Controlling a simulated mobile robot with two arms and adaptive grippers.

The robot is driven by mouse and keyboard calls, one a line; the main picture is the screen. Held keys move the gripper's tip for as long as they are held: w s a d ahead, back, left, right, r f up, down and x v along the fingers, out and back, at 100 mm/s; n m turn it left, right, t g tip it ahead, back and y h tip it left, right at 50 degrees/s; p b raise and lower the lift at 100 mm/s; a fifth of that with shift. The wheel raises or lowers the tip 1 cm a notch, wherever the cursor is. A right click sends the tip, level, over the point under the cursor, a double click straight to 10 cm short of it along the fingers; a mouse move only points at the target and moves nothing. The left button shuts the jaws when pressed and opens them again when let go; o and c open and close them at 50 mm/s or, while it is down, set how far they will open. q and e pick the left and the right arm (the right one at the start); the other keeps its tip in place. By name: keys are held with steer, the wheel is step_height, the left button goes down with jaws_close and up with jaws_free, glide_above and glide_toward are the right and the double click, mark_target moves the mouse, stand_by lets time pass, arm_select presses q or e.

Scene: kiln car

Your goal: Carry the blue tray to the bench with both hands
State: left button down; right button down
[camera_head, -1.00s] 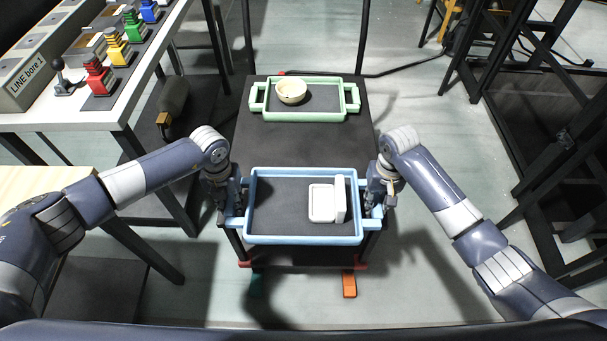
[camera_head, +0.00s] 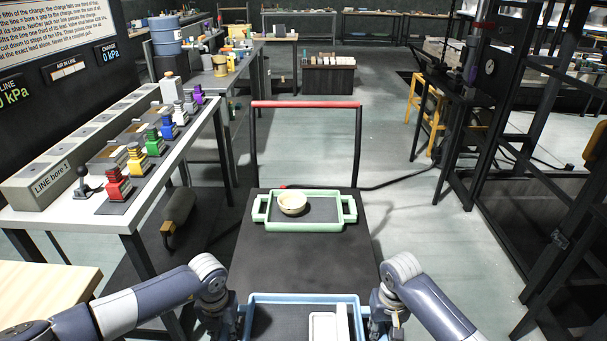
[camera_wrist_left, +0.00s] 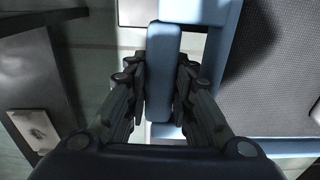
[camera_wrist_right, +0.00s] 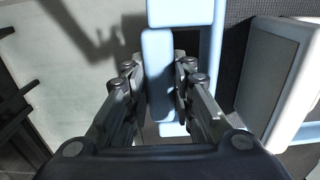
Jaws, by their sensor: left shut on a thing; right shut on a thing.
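The blue tray (camera_head: 305,298) is at the bottom of the head view, at the near end of the dark cart; its near part is cut off. A white block-like object (camera_head: 322,328) stands in its right half. My left gripper (camera_wrist_left: 162,80) is shut on the tray's left handle (camera_wrist_left: 163,60). My right gripper (camera_wrist_right: 160,85) is shut on the right handle (camera_wrist_right: 157,60). I cannot tell whether the tray rests on the cart or is just above it. A pale wooden bench top (camera_head: 45,290) is at the lower left.
A green tray (camera_head: 325,224) with a cream bowl (camera_head: 291,203) sits farther back on the cart (camera_head: 300,265). The cart has a red push bar (camera_head: 306,104). Floor beyond the cart is clear.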

arm_select(q)
steer(key=shift+r, duration=0.15)
arm_select(e)
steer(key=shift+r, duration=0.1)
